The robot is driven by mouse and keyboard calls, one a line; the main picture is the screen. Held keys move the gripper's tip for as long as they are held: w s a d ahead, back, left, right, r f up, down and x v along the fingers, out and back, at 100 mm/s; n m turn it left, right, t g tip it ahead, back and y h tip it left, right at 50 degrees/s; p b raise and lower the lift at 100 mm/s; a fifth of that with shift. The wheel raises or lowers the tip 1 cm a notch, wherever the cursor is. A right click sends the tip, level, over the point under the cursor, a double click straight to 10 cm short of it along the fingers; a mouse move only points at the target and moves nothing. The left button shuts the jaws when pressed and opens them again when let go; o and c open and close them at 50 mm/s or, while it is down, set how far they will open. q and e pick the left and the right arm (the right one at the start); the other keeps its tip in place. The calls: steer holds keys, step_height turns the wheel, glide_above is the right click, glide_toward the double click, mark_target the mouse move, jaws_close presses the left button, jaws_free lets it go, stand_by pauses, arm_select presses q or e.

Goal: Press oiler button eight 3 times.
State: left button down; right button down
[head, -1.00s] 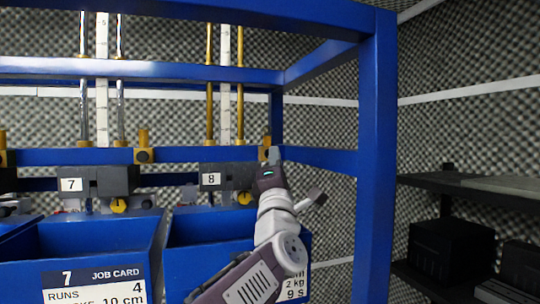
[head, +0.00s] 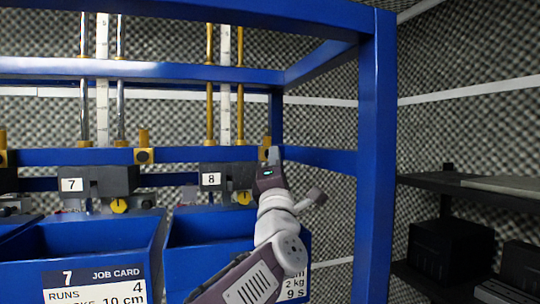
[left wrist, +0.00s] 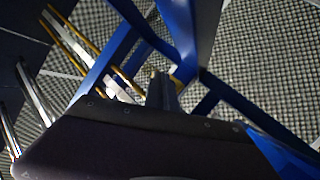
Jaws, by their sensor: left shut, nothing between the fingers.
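Station eight carries a white number plate "8" (head: 211,179) on a dark block. To its right, on the blue crossbar, is a brass oiler (head: 265,142), partly hidden behind my left gripper. My left gripper (head: 273,154) points up in front of this oiler, its fingers shut with nothing between them. In the left wrist view the shut fingers (left wrist: 161,92) show near the middle, with brass parts close by their tips. I cannot tell whether the fingertips touch the oiler, and its button is not clearly visible. My right gripper is out of view.
A similar brass oiler (head: 143,147) stands beside station seven's plate (head: 71,184). Blue bins (head: 75,240) sit below the stations. A thick blue post (head: 376,170) stands right of my arm. A dark shelf (head: 470,187) is at the far right.

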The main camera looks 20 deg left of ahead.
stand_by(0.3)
arm_select(q)
steer(key=shift+w+a, duration=0.25)
steer(key=shift+w, duration=0.15)
steer(key=shift+w+a, duration=0.25)
steer(key=shift+w, duration=0.05)
stand_by(0.8)
steer(key=shift+s+d+b, duration=0.45)
steer(key=shift+s+b, duration=0.1)
steer(key=shift+s, duration=0.15)
